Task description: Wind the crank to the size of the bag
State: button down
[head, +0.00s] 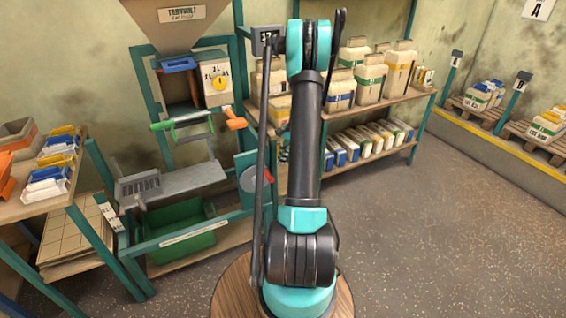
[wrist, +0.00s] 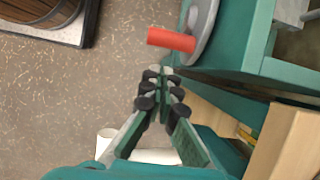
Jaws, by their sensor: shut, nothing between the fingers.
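The crank shows in the wrist view as a grey disc (wrist: 204,28) with a red cylindrical handle (wrist: 171,39) pointing left. My gripper (wrist: 161,73) is shut and empty, its fingertips a little below the red handle in the picture and apart from it. In the head view the crank disc (head: 252,180) sits on the right side of the green machine frame, with the red handle (head: 268,174) partly behind my arm. My gripper is not clearly visible there. Several bags (head: 370,75) stand on the shelves; which one is meant is unclear.
A hopper (head: 170,22) is above a green clamp (head: 182,122) and grey chute (head: 185,180). A green bin (head: 185,228) is below. A side table (head: 50,205) with small packs is at left. Pallets (head: 478,112) stand by the right wall. The floor at right is clear.

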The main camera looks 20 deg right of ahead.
jog(key=x, duration=0.7)
jog(key=shift+a+f, duration=0.2)
jog(key=shift+f, duration=0.15)
jog(key=shift+w+a+r, duration=0.1)
jog(key=shift+r, duration=0.05)
